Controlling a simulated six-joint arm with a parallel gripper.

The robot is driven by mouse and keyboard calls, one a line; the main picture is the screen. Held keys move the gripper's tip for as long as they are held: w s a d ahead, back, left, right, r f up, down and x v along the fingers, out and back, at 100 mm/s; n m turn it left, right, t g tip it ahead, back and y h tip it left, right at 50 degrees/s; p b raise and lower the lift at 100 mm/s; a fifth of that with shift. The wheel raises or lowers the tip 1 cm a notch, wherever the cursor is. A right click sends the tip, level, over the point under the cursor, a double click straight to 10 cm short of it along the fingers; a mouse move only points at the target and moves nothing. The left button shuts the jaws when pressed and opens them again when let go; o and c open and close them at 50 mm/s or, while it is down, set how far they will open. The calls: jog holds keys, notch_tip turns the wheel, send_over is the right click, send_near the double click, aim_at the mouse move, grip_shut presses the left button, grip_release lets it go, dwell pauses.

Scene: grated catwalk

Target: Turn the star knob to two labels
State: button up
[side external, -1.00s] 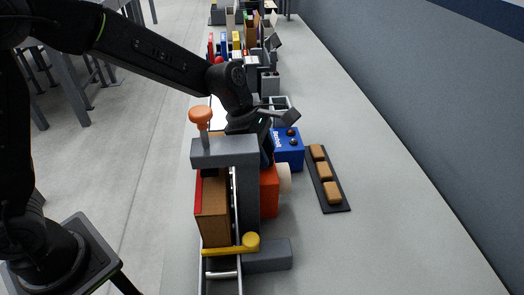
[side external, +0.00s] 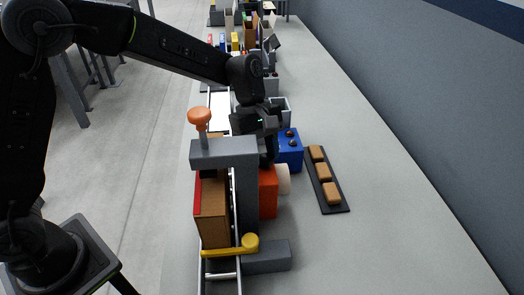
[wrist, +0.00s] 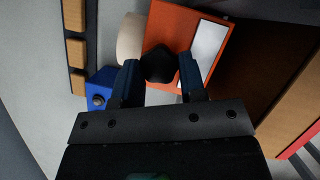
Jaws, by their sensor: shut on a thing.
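The star knob (wrist: 160,64) is black and lobed, and it shows in the wrist view against an orange box (wrist: 186,28). My gripper (wrist: 159,72) has its two blue-grey fingers on either side of the knob, shut on it. A white label plate (wrist: 209,44) lies on the box face to the right of the knob. In the side view my gripper (side external: 266,150) points down behind the grey clamp frame, above the orange box (side external: 268,192). The knob is hidden there, and its pointing direction and any label text cannot be read.
A grey frame (side external: 224,150) with an orange-topped knob (side external: 201,118) stands close left of my gripper. A blue box (side external: 290,152) stands just behind, to the right. A dark strip (side external: 335,210) carries brown blocks. The bench is clear further right.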

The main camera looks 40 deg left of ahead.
jog(key=shift+m, duration=1)
jog(key=shift+w+g, duration=0.1)
jog(key=shift+g, duration=0.2)
jog(key=o, duration=0.9)
jog(key=shift+o, duration=0.2)
jog(key=v, duration=1.3)
jog(key=shift+r, duration=0.45)
jog(key=shift+w+d, duration=0.1)
jog(key=shift+d, duration=0.05)
